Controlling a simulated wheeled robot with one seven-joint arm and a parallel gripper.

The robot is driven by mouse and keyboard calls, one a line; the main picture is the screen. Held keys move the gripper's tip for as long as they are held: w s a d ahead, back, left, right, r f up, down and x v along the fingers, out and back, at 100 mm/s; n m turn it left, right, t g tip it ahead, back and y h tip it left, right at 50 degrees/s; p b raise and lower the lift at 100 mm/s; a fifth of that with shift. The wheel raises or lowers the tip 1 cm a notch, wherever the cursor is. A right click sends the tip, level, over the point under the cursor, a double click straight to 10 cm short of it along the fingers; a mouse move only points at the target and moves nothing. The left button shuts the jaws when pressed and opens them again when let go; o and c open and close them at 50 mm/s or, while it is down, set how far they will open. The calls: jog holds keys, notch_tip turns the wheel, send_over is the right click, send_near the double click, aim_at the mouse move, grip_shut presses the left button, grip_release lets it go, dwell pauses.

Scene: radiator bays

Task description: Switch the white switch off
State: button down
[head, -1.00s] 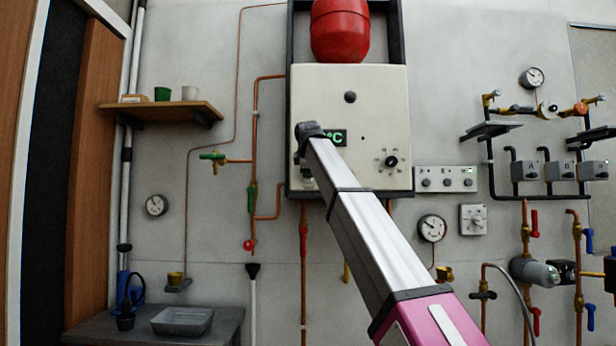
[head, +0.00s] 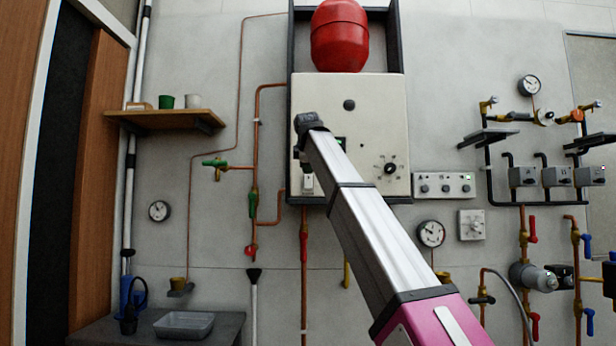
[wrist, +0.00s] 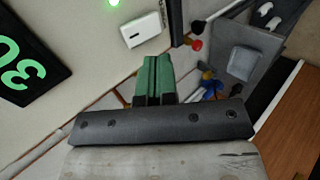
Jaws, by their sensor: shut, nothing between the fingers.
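The white switch (head: 308,183) is on the lower left of the cream boiler panel (head: 375,110). In the wrist view the white switch (wrist: 143,29) is a small block with a dark mark near one end, and a green light (wrist: 113,2) glows beside it. My gripper (wrist: 153,62) shows there as two green fingers held together, with nothing between them. They appear just below the switch in that picture, with a visible gap.
A green-digit display (wrist: 30,62) is on the same panel, mostly covered by my arm in the head view. A rotary knob (head: 390,168) is to the right. Copper pipes with a green valve (head: 214,163) run left of the boiler. A grey tray (head: 184,324) is on the bench below.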

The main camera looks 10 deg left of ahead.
jog(key=v, duration=0.7)
jog(key=shift+w, duration=0.15)
jog(key=shift+f+g, duration=0.4)
jog(key=shift+f, duration=0.25)
